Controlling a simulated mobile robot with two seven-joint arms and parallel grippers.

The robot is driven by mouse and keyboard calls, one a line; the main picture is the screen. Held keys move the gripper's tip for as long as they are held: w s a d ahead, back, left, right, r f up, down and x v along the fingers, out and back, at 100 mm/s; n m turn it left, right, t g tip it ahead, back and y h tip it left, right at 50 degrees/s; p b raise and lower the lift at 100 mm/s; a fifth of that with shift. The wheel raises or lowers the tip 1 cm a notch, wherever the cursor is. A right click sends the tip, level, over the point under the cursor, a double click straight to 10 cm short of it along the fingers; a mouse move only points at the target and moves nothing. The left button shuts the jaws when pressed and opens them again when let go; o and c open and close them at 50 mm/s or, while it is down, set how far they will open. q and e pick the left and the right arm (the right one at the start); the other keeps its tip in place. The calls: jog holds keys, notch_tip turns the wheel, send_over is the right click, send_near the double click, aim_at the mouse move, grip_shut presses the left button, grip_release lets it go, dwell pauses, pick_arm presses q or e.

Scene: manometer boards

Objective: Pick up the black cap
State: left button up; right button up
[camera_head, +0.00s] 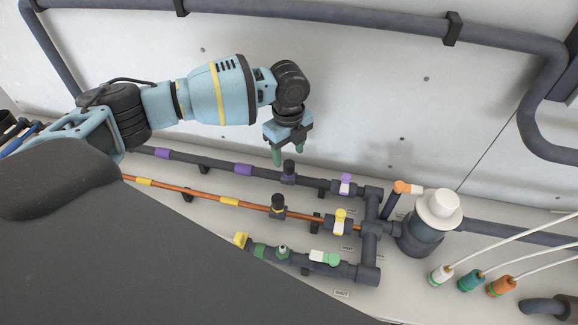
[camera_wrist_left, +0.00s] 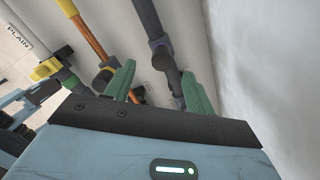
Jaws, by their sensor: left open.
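A black cap (camera_head: 289,166) stands upright on a fitting of the dark pipe with purple bands in the head view. Another black cap (camera_head: 278,201) sits on the orange pipe with yellow bands, nearer to me. My left gripper (camera_head: 289,154) is open and empty, green fingers pointing down, just above the cap on the purple-banded pipe. In the left wrist view, my left gripper (camera_wrist_left: 159,70) has its fingers apart, with the dark cap (camera_wrist_left: 162,60) on its fitting between them, seemingly untouched. The orange pipe's black cap (camera_wrist_left: 103,80) lies left of the fingers. My right gripper is not in view.
Purple (camera_head: 345,181), yellow (camera_head: 340,218) and green-white (camera_head: 324,257) valve handles sit right of the caps. A green-fitted pipe (camera_head: 262,251) runs nearest. A white-capped cylinder (camera_head: 438,210) and several hose connectors (camera_head: 470,280) stand further right. The grey wall (camera_head: 360,90) is behind.

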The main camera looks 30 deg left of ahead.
aim_at(289, 164)
pick_arm(q)
notch_tip(289, 164, down, 4)
jog(key=shift+w+f, duration=0.1)
jog(key=shift+f, duration=0.05)
jog(key=c, duration=1)
